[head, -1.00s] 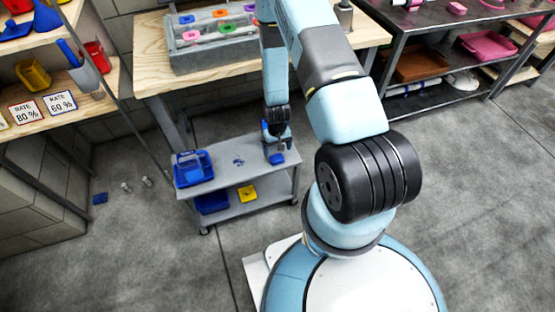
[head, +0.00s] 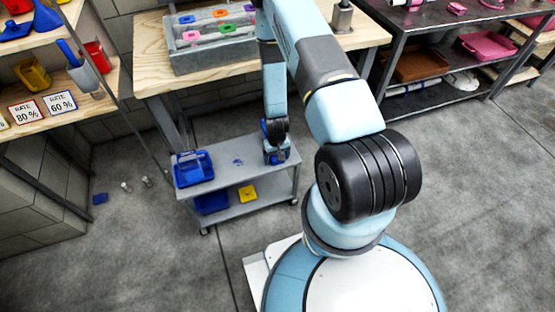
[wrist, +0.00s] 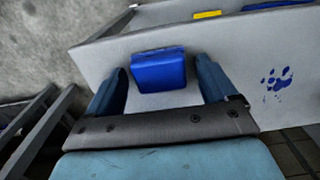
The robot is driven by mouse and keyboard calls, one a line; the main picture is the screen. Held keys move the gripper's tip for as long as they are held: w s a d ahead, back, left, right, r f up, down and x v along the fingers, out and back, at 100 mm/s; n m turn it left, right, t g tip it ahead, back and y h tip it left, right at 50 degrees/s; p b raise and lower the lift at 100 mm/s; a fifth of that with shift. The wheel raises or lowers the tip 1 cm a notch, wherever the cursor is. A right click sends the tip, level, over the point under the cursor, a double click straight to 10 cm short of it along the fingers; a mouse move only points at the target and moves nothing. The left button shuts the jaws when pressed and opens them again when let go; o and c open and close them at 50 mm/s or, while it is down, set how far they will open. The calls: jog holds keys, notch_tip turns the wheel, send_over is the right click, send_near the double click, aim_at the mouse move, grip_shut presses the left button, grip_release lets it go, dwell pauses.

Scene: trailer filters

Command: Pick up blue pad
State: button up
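A blue pad (wrist: 158,72) lies on the grey top shelf of a small cart (wrist: 230,38), near one edge. In the wrist view it sits between the two fingers of my gripper (wrist: 161,66), with gaps on both sides. My gripper is open and points down at the shelf. In the head view my gripper (head: 276,154) is over the right end of the cart's top (head: 225,178) and hides most or all of the pad.
A blue bin (head: 192,168) stands on the cart's left end. A blue stain (head: 238,162) marks its top. The lower shelf holds a yellow item (head: 248,193) and a blue one (head: 212,203). A wooden bench (head: 150,80) stands behind. The floor at right is clear.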

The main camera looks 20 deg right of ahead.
jog(key=c, duration=0.9)
